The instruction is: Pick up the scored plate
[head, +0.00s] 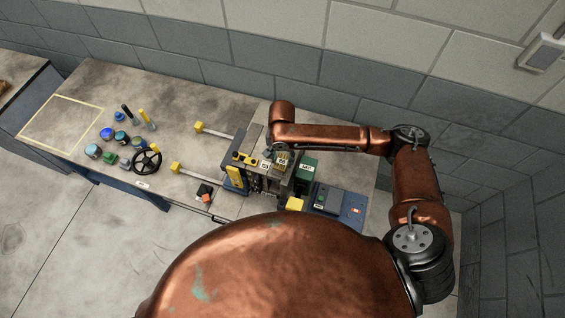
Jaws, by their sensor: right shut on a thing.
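My right arm comes in from the right, and its gripper (282,160) points down over the machine on the bench. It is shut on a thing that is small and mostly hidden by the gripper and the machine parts. A flat grey plate-like piece (250,136) shows just left of my right wrist, at the back of the machine. I cannot tell any scoring on it, nor whether it is the scored plate. My left gripper does not show.
The bench (85,90) holds several round coloured knobs or jars, a black handwheel (147,160), and two yellow-ended rods. A green box (307,168) and a blue control panel (338,204) stand right of the machine. A yellow outline (100,102) marks a bare area at left.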

